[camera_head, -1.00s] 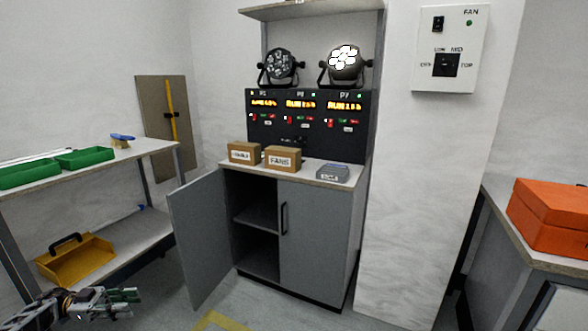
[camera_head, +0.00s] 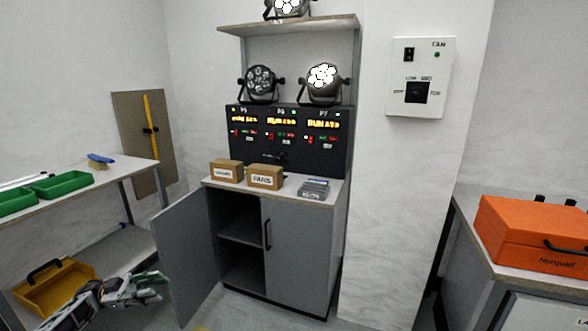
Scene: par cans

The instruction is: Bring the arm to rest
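My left gripper (camera_head: 153,287) is at the lower left of the head view, in front of the lower shelf and left of the open cabinet door. Its fingers stand apart and I see nothing between them. Part of my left arm shows below it at the picture's edge. My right gripper is not in view. Par cans stand on the control panel: a dark one (camera_head: 260,84) and a lit one (camera_head: 324,82). Another lit par can (camera_head: 287,8) sits on the shelf above, cut by the top edge.
The grey cabinet (camera_head: 297,246) has its left door (camera_head: 187,262) swung open. Two cardboard boxes (camera_head: 265,177) and a grey box (camera_head: 314,188) are on top. A yellow tray (camera_head: 55,288) is near my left gripper. An orange case (camera_head: 530,235) stands at right.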

